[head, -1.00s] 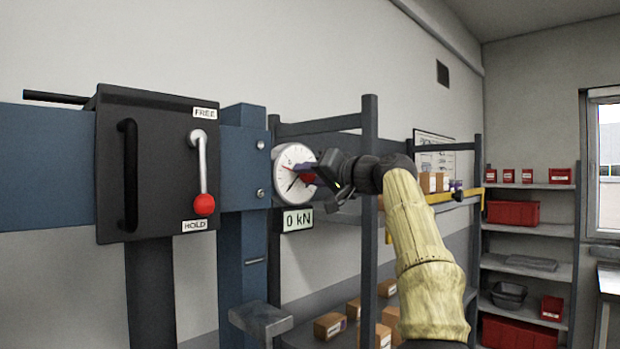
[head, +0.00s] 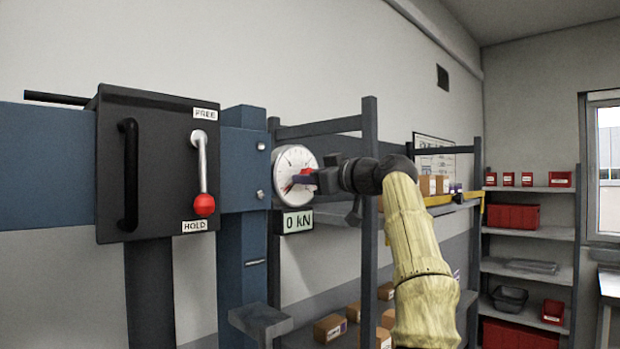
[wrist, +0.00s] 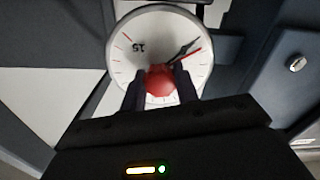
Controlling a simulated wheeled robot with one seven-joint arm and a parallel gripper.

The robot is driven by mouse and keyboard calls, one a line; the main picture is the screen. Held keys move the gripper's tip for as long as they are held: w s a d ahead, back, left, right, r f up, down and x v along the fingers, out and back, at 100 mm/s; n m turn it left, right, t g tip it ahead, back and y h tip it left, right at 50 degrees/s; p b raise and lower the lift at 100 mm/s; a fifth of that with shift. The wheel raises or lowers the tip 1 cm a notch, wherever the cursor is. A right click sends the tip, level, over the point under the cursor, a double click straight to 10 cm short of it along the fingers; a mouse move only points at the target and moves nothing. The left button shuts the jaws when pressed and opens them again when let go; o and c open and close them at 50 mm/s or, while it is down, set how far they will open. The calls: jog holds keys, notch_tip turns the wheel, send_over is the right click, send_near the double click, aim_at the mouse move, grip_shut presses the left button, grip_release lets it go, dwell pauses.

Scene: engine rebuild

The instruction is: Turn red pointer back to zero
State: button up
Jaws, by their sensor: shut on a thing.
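The round white gauge (head: 285,163) is on the blue frame and also shows in the wrist view (wrist: 135,62), with an upside-down "15" on its face. My gripper (head: 312,179) is at the dial's front. In the wrist view its two fingers (wrist: 160,88) are shut on the red knob (wrist: 160,78) at the dial's middle. A thin red pointer (wrist: 192,56) lies close beside the black pointer (wrist: 187,48), with a small gap between their tips. The zero mark is not readable. My fingers and the knob hide part of the dial.
A readout (head: 297,221) below the gauge shows 0 kN. A black panel (head: 165,130) to the left has a red-knobbed lever (head: 204,205), down by HOLD. A grey shelf upright (head: 370,230) stands close behind my arm.

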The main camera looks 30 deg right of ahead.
jog(key=shift+w+f+n, duration=0.1)
jog(key=shift+f+n, duration=0.2)
jog(key=shift+n, duration=0.8)
jog(key=o, duration=1)
jog(key=shift+r, duration=0.15)
jog(key=shift+c, duration=0.2)
jog(key=shift+s, duration=0.2)
jog(key=b+v, duration=0.5)
jog(key=v, duration=1.2)
